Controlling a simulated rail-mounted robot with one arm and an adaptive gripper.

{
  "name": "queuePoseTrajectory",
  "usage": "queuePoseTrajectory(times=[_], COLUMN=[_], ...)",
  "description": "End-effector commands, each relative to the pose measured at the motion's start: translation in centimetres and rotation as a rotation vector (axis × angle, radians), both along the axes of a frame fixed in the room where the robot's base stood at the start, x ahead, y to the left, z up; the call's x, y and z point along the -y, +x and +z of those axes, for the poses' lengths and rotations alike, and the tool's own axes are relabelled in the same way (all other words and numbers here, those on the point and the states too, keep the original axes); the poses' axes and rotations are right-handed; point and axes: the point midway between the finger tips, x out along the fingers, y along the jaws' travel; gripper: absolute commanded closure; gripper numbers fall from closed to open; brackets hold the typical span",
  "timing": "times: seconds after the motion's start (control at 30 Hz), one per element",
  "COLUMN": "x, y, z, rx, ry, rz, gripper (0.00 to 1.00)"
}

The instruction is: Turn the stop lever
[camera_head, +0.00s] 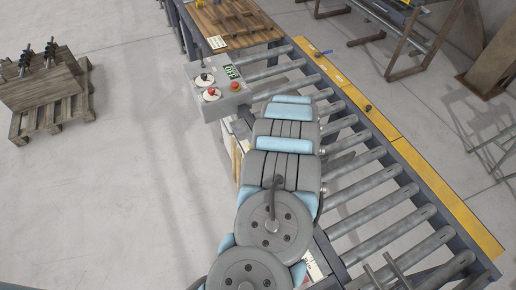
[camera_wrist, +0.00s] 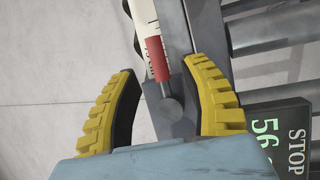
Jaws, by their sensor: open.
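In the wrist view a lever with a red sleeve (camera_wrist: 155,58) and a grey rounded end lies between my gripper's fingers. It looks like the stop lever, but its pivot is not clear. My gripper (camera_wrist: 160,68) has yellow ribbed fingers, spread apart on either side of the red part, with a visible gap on each side. A dark display box (camera_wrist: 295,140) reading STOP with green digits is at the lower right of the wrist view. In the head view my arm hides the gripper and this lever.
A white scale strip (camera_wrist: 144,15) runs above the red part. The roller conveyor (camera_head: 375,195) has a yellow side rail (camera_head: 385,125). A grey control box (camera_head: 217,92) with red buttons stands beside it. A loaded pallet (camera_head: 50,117) is at left; the floor between is clear.

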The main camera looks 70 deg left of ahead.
Motion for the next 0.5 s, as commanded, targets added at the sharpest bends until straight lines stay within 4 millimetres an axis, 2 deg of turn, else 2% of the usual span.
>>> queuePoseTrajectory(times=[0.2, 0.5], x=[0.8, 1.5], y=[0.7, 1.0], z=[2.1, 3.8], rx=[0.003, 0.001], ry=[0.001, 0.0], rz=[-0.003, 0.0], gripper=[0.55, 0.55])
